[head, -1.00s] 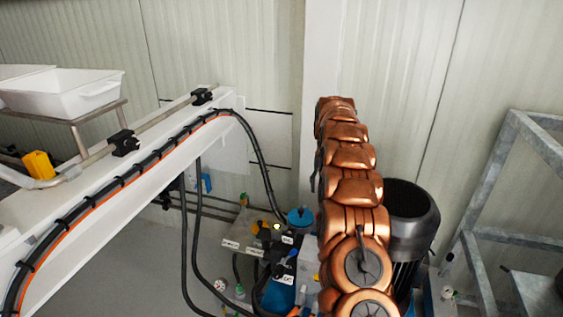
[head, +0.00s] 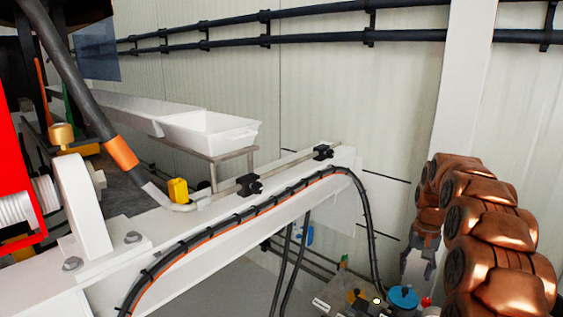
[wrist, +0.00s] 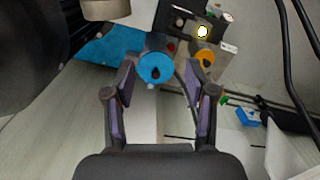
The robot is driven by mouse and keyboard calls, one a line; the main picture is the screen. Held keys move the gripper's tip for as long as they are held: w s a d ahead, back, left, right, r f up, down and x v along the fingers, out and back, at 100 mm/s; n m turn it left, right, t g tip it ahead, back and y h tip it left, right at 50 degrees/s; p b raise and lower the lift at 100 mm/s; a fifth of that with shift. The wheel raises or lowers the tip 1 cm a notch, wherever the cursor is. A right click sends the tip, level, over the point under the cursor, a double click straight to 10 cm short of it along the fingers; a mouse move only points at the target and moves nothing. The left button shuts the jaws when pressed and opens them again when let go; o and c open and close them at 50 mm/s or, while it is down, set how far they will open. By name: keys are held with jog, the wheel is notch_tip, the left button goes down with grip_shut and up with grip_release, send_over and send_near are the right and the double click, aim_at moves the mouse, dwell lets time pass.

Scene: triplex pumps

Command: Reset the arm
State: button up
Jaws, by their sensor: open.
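My gripper (head: 418,265) hangs at the end of my copper-coloured arm at the right of the head view, in front of the pale wall and pointing down. In the wrist view its two fingers (wrist: 161,84) are spread apart with nothing held between them. A round blue cap (wrist: 157,67) shows beyond and between the fingertips; I see no contact with it. The same cap (head: 403,297) is below the gripper at the bottom of the head view. Part of my arm is cut off by the right edge.
A white beam (head: 240,245) with black and orange cables (head: 225,212) crosses left of my arm. A white tub (head: 207,133) sits behind it. Dark pipes (head: 290,22) run along the upper wall.

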jog(key=s+a+r+n, duration=0.1)
jog(key=s+a+r, duration=0.3)
jog(key=s+a, duration=0.45)
jog(key=s+a+f+n+g, duration=0.1)
jog(key=s+a, duration=0.2)
jog(key=s, duration=0.8)
jog(key=s+a+f+n+g, duration=0.1)
jog(key=s+a, duration=0.2)
jog(key=s, duration=0.9)
jog(key=s+a+f+n, duration=0.1)
jog(key=s+a, duration=0.2)
jog(key=s, duration=0.8)
jog(key=s+p+v, duration=0.3)
jog(key=p+v, duration=1.1)
jog(key=v, duration=0.1)
jog(key=shift+w+a+r+t+h, duration=0.2)
jog(key=shift+a+r+t+h, duration=0.15)
jog(key=shift+a, duration=0.25)
